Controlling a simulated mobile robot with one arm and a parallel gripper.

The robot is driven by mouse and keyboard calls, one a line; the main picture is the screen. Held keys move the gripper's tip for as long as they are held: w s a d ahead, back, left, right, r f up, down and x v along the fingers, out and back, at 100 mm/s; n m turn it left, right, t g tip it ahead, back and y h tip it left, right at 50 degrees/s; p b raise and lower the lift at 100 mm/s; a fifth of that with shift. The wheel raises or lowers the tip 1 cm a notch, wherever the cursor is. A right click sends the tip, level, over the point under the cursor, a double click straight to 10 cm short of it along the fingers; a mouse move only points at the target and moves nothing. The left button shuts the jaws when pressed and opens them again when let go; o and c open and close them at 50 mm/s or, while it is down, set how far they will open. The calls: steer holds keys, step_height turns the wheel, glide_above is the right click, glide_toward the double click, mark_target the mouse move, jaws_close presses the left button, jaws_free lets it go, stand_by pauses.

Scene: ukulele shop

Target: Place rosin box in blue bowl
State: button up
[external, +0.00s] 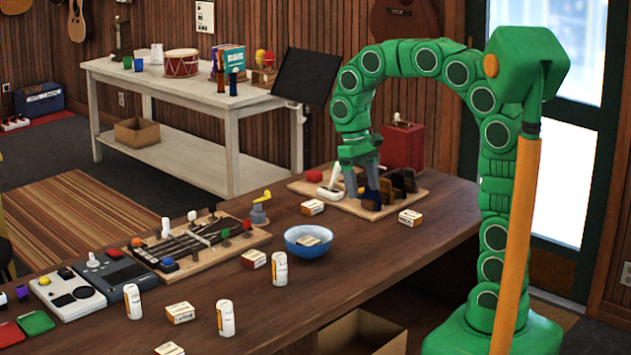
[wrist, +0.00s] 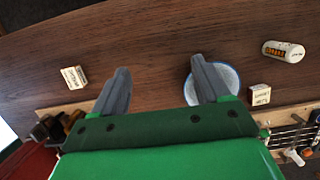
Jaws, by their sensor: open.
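The blue bowl (external: 300,251) stands on the wooden counter, with a small white and orange box (external: 309,240) in it. Similar small boxes lie near the board (external: 312,207), to its right (external: 411,217) and left of the bowl (external: 253,259). My gripper (external: 362,188) is open and empty, fingers pointing down over the wooden board, behind and right of the bowl. In the wrist view, the right finger partly covers the bowl (wrist: 233,78) and its contents. One box (wrist: 73,77) shows left of the fingers, another (wrist: 260,95) beside the bowl.
White bottles (external: 280,268) stand near the bowl and front left. The board (external: 296,186) under my gripper holds dark upright blocks (external: 404,180). A ukulele neck on a board (external: 200,240) and grey devices (external: 75,294) fill the left.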

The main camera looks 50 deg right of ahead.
steer(key=s+d+f, duration=0.2)
steer(key=s, duration=0.5)
steer(key=s+d+f, duration=0.1)
steer(key=s+d, duration=0.2)
steer(key=s, duration=0.5)
steer(key=s+d+f+t, duration=0.1)
steer(key=s+d+f, duration=0.1)
steer(key=s, duration=0.6)
steer(key=shift+s+d+f, duration=0.15)
steer(key=shift+d+f, duration=0.1)
steer(key=shift+f, duration=0.1)
